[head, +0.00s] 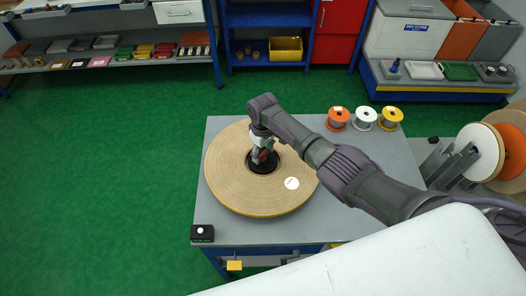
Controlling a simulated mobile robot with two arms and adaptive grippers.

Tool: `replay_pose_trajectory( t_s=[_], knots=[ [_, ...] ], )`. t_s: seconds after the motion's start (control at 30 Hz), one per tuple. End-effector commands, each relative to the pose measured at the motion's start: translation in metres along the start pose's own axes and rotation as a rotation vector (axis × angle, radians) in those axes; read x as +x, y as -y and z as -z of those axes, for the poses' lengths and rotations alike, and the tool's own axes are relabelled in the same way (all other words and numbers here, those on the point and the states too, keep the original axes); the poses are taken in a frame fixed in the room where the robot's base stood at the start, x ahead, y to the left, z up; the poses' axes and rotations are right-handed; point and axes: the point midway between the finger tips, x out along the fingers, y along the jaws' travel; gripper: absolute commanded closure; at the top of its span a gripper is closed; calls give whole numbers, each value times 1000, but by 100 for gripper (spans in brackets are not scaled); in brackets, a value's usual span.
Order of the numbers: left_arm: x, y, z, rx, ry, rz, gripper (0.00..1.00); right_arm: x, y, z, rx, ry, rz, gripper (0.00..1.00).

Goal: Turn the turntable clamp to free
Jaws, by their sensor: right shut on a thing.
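The turntable carries a large tan tape roll (233,179) that lies flat on the grey table. A black hub (262,167) with the red clamp (264,154) sits at the roll's centre. My right gripper (262,153) reaches down over the hub from the right and is shut on the red clamp. The gripper and wrist hide much of the clamp, so its exact angle cannot be told. My left gripper is not in view.
Orange, white and yellow spools (365,119) stand at the table's back right. A black box (202,233) with a white button sits at the front left corner. Large rolls (488,150) stand on a rack at the right. Open green floor (110,180) lies to the left.

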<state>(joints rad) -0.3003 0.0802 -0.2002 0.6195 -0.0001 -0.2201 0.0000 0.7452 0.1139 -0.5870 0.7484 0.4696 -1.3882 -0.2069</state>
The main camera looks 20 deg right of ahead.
Motion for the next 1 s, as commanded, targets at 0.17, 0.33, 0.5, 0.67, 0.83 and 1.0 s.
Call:
replay_pose_trajectory(
  t_s=[0.17, 0.33, 0.5, 0.67, 0.83, 1.0],
  knots=[
    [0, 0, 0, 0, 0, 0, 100, 0, 0, 1, -7, -2, 0, 77],
    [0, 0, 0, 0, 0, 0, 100, 0, 0, 1, -7, -3, 0, 77],
    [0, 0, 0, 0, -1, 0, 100, 0, 0, 1, -6, -2, 0, 24],
    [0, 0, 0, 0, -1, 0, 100, 0, 0, 1, -5, -2, 0, 17],
    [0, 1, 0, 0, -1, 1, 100, 0, 0, 0, -5, -1, 0, 17],
    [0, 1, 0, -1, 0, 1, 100, -11, 0, 1, -6, -4, 0, 17]
  ],
)
